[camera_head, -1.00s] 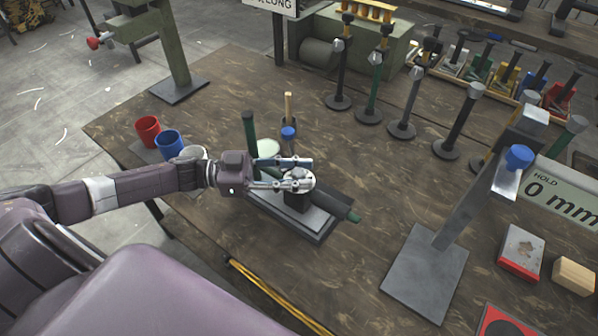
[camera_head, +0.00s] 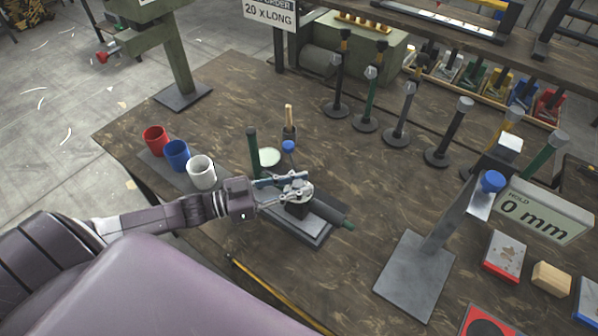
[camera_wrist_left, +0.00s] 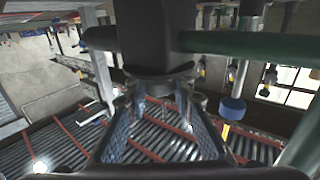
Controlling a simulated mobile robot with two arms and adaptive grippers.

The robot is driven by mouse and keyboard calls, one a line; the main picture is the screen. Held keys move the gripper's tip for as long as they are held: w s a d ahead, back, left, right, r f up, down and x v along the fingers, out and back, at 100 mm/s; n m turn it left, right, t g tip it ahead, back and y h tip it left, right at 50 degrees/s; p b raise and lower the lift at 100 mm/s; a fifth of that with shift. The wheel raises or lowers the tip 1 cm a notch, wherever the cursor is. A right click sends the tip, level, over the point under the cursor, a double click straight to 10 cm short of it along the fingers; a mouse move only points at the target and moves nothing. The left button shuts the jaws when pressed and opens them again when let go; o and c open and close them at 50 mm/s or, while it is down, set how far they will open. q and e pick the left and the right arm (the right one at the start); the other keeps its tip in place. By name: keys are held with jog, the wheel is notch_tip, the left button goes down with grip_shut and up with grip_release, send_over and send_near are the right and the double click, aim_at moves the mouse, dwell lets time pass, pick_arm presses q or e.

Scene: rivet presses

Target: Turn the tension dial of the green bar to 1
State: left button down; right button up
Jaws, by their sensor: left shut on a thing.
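The green bar (camera_head: 337,217) lies low on a grey base plate on the bench, with a dark block at its middle. A pale round dial (camera_head: 299,189) sits on top of the block. My left gripper (camera_head: 291,187) reaches in from the left, its fingers closed around the dial. In the left wrist view the green bar (camera_wrist_left: 255,45) runs off to the right from the dark block (camera_wrist_left: 155,35). My blue-padded left fingers (camera_wrist_left: 165,130) show below it. The dial's numbers cannot be read. My right gripper is not in view.
A dark green post (camera_head: 252,150) and a small blue-topped piece (camera_head: 288,146) stand just behind. Red (camera_head: 155,139), blue (camera_head: 177,155) and white (camera_head: 201,171) cups stand to the left. A tilted metal stand (camera_head: 418,270) is at right. Bench between is clear.

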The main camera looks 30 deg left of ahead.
pick_arm(q)
jog(key=n+t+y+p, duration=0.2)
jog(key=y+p, duration=0.1)
jog(key=shift+s+r+n, duration=0.1)
jog(key=shift+r+n, duration=0.15)
jog(key=shift+n, duration=0.05)
jog(key=shift+f+n+t+y+p, duration=0.2)
jog(key=shift+n+t+y+p, duration=0.9)
jog(key=shift+y, duration=0.6)
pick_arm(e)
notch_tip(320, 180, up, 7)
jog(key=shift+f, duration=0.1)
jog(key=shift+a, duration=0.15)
pick_arm(q)
jog(key=c, duration=1.6)
grip_release()
jog(key=shift+s+a+f, duration=0.1)
jog(key=shift+s, duration=0.05)
jog(key=v, duration=1.1)
jog(key=shift+s, duration=0.25)
